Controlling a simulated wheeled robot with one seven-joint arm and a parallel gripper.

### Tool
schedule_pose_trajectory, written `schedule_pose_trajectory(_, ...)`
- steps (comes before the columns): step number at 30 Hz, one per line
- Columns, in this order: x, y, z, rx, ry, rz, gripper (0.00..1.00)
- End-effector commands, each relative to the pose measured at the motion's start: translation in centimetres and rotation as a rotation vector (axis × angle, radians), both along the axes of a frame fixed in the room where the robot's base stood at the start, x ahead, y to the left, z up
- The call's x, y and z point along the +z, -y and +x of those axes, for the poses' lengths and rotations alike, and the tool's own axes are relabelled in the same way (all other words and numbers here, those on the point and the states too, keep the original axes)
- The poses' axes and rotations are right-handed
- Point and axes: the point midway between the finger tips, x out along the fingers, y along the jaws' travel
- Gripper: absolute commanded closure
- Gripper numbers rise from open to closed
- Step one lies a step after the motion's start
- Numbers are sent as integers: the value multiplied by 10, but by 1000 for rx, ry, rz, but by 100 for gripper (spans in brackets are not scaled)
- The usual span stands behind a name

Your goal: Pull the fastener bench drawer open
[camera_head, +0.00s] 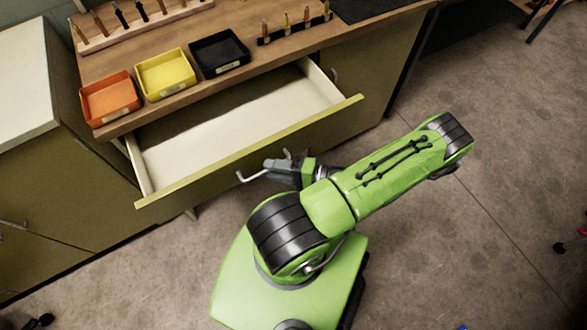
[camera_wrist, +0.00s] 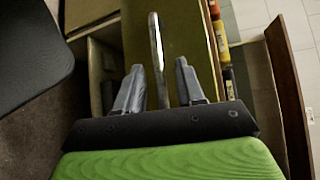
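The fastener bench drawer (camera_head: 180,196) stands well out from the wooden-topped bench (camera_head: 200,90), and its pale, empty inside shows. A silvery bar handle (camera_head: 252,177) is on its olive front. My gripper (camera_head: 280,165) is at the handle. In the wrist view, my gripper (camera_wrist: 160,78) has its two grey fingers apart, with the handle (camera_wrist: 156,45) running between them. Gaps show on both sides of the handle, so the fingers do not look clamped on it. The drawer front (camera_wrist: 185,35) lies just beyond the fingers.
Orange (camera_head: 110,98), yellow (camera_head: 166,74) and black (camera_head: 220,52) bins sit along the bench's front edge. Racks of small tools (camera_head: 296,28) stand behind. A pale-topped cabinet (camera_head: 25,85) adjoins at left. The floor (camera_head: 480,130) at right is mostly clear.

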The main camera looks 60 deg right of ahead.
Motion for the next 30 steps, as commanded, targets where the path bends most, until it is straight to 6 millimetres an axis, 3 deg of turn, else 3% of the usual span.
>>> schedule_pose_trajectory(5, 1, 3, -11, -3, -2, -2, 62)
schedule_pose_trajectory(15, 15, 21, -100, -6, -5, -5, 62)
schedule_pose_trajectory(21, 21, 29, -142, -3, -1, -4, 62)
schedule_pose_trajectory(30, 23, 30, -153, 1, 1, 0, 62)
